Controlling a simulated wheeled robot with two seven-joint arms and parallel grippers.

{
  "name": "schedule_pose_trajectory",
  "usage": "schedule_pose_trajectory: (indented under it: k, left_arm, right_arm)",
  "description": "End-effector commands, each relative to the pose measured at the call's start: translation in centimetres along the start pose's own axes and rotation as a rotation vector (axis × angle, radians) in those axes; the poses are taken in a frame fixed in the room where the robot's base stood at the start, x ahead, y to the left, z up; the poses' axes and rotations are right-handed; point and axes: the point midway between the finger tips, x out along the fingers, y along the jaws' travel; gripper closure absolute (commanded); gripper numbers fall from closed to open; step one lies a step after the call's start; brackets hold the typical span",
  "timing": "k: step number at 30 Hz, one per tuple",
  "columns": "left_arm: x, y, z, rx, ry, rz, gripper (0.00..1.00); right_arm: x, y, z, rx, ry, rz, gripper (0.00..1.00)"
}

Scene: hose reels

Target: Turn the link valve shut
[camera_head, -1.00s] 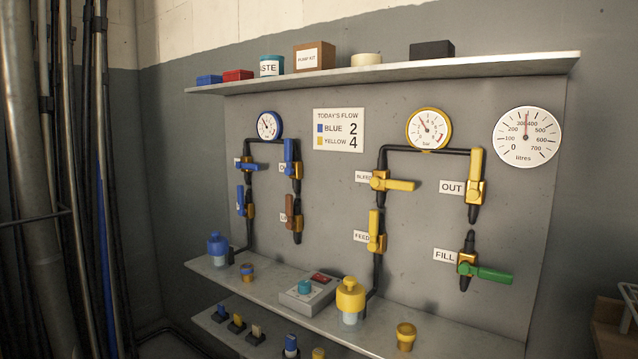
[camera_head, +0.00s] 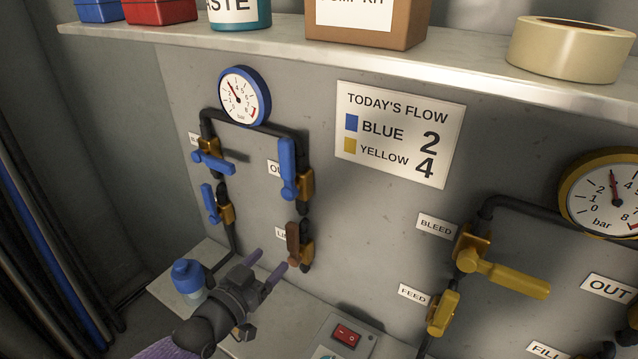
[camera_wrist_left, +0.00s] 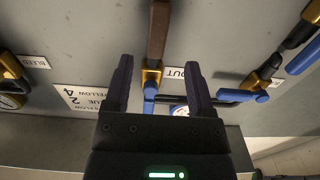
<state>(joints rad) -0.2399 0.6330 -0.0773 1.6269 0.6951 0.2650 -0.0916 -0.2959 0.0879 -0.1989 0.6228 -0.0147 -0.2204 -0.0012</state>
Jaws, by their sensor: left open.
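The link valve has a brown lever (camera_head: 293,243) that stands upright, in line with its pipe, on a brass body (camera_head: 307,251). Its label is partly hidden behind the lever. My left gripper (camera_head: 268,264) is open and empty, a little left of and in front of the lever in the head view. In the left wrist view, which is upside down, the brown lever (camera_wrist_left: 158,32) lies ahead of the fingertips (camera_wrist_left: 157,68), within the gap between them as pictured. I see no contact. My right gripper is not in view.
The blue OUT lever (camera_head: 287,168) sits directly above the link valve. Two blue-handled valves (camera_head: 212,163) are on the pipe to the left. A blue-capped bottle (camera_head: 188,280) stands on the lower shelf (camera_head: 290,318) near my left arm. Yellow BLEED and FEED levers (camera_head: 510,280) are to the right.

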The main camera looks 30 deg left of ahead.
Motion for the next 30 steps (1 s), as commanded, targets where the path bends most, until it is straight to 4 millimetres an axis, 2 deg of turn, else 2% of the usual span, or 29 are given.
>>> schedule_pose_trajectory:
  k: [1, 5, 9, 15, 19, 27, 28, 30]
  left_arm:
    - [0.0, 0.1, -0.6, -0.003, 0.009, 0.003, 0.29]
    - [1.6, 0.0, -0.5, -0.005, 0.016, 0.003, 0.29]
    - [5.0, 0.1, -0.3, -0.005, 0.016, 0.003, 0.29]
    - [8.6, 0.1, -0.4, -0.004, 0.014, 0.003, 0.29]
    - [9.7, 0.1, -0.5, -0.005, 0.011, 0.003, 0.29]
    - [9.9, 0.1, -0.6, -0.004, 0.01, 0.003, 0.29]
    - [9.9, 0.1, -0.6, -0.004, 0.01, 0.003, 0.34]
    - [9.9, 0.1, -0.6, -0.004, 0.01, 0.003, 0.48]
  right_arm:
    - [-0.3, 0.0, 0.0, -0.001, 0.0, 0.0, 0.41]
    - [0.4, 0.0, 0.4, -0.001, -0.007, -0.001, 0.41]
    - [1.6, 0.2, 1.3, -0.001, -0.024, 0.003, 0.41]
    - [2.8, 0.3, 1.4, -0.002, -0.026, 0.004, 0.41]
    - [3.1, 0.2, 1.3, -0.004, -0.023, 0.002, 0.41]
    - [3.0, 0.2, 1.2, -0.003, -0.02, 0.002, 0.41]
    - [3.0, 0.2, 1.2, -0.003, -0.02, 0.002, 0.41]
    - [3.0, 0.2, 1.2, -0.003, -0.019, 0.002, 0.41]
